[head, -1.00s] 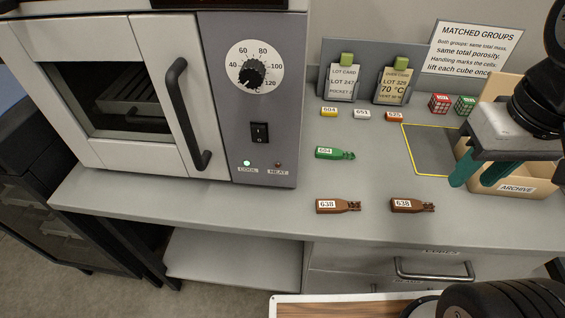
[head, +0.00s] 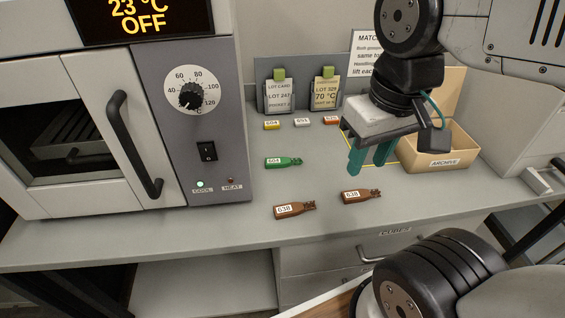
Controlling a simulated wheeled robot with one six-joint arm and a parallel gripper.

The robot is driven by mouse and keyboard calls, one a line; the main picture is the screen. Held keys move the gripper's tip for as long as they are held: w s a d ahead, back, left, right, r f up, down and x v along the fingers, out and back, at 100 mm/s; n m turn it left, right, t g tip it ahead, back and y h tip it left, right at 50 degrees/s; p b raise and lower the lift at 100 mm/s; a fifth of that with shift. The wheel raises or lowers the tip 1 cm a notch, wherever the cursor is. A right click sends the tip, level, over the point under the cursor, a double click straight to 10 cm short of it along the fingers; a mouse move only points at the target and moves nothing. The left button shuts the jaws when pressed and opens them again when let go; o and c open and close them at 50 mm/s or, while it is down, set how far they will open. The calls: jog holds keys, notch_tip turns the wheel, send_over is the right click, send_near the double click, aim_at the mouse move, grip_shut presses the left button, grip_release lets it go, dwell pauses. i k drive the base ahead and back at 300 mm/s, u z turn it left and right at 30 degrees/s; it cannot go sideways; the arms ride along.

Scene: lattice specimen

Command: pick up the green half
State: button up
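The green half (head: 283,162) lies flat on the grey bench, with a white label reading 604 on its left part and a notched end pointing right. My gripper (head: 365,172) hangs to the right of it, above the bench, with its two teal fingers pointing down. The fingers are apart with nothing seen between them. The gripper does not touch the green half. Nothing hides the green half in the head view.
Two brown halves labelled 638 (head: 295,209) (head: 361,196) lie nearer the front edge. Small yellow (head: 271,125), white (head: 301,122) and red (head: 331,120) pieces lie behind. An oven (head: 190,120) stands left; the archive box (head: 440,150) stands right, behind my gripper.

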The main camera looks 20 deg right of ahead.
aim_at(274, 162)
jog(key=k, duration=0.5)
jog(key=u, duration=1.3)
jog(key=k, duration=0.75)
jog(key=z, duration=1.05)
jog(key=i, duration=1)
